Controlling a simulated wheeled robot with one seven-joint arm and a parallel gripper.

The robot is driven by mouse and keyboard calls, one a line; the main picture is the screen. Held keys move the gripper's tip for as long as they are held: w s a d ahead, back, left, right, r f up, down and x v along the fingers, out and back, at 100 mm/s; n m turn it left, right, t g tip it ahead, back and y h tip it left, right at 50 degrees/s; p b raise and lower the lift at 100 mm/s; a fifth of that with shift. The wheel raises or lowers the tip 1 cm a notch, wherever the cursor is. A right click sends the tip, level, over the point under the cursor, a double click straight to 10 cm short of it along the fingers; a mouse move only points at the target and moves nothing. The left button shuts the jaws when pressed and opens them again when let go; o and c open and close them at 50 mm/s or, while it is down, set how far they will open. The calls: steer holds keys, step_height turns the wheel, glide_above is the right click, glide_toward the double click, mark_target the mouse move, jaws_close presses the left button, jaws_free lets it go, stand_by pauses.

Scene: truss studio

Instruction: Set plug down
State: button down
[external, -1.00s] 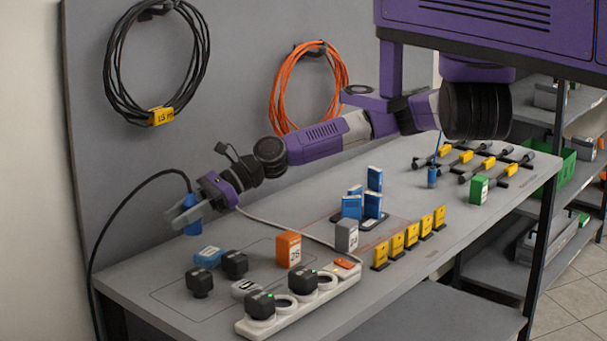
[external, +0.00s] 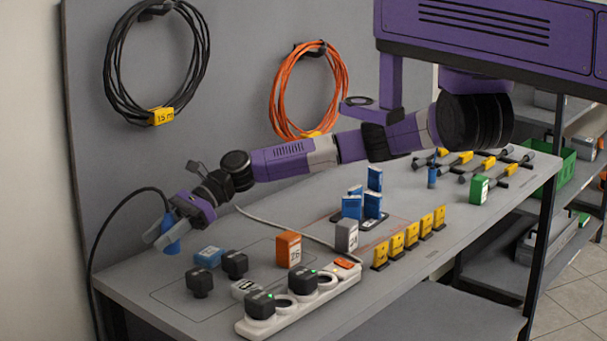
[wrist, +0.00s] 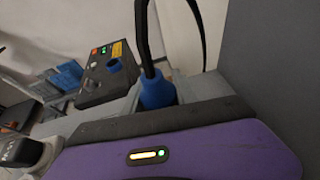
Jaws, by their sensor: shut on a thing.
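A blue plug (external: 171,243) on a black cable is held between the fingers of my gripper (external: 161,236), at the far left end of the workbench in the external view. My gripper is shut on it. The plug's lower end is just above or touching the grey bench top; I cannot tell which. The wrist view shows the blue plug (wrist: 157,92) between the grey fingers, with its black cable rising from it. The plug's lower part is hidden there.
A blue block (external: 208,256) and black plugs (external: 235,264) stand right of my gripper. A white power strip (external: 300,307) lies at the front edge. Orange (external: 288,249) and grey (external: 346,236) blocks stand mid-bench. The back panel (external: 220,100) holds coiled cables.

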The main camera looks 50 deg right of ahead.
steer(key=shift+f, duration=3.7)
steer(key=shift+f+b, duration=0.15)
steer(key=shift+b, duration=0.15)
steer(key=c, duration=1)
jaws_free()
steer(key=shift+o, duration=0.2)
steer(key=shift+r, duration=0.25)
steer(key=v, duration=1.2)
steer(key=shift+s+f, duration=0.1)
